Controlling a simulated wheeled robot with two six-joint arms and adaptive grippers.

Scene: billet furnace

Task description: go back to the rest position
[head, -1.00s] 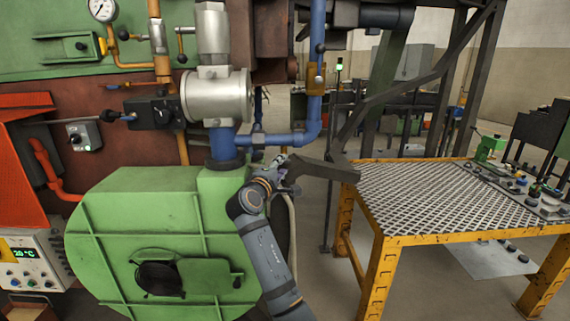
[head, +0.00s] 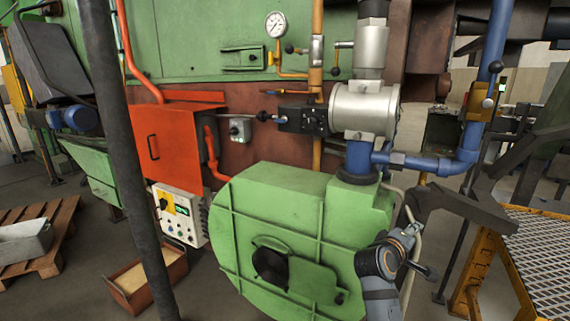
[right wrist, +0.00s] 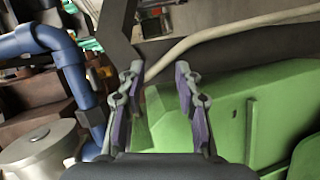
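My right gripper (head: 422,240) is at the lower right of the head view, beside the right end of the green blower housing (head: 265,215). In the right wrist view my right gripper (right wrist: 158,72) has its two fingers apart with nothing held between them. The green housing (right wrist: 225,115) fills the lower right of that view, behind the fingers. I cannot tell how far the fingers are from it. My left gripper is not in view.
A blue pipe (head: 415,162) and a dark angled bar (head: 465,204) are close to my right gripper. A yellow-framed table (head: 540,250) stands at the right. An orange cabinet (head: 170,140), control box (head: 178,213), open bin (head: 135,285) and pallet (head: 60,225) are at the left.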

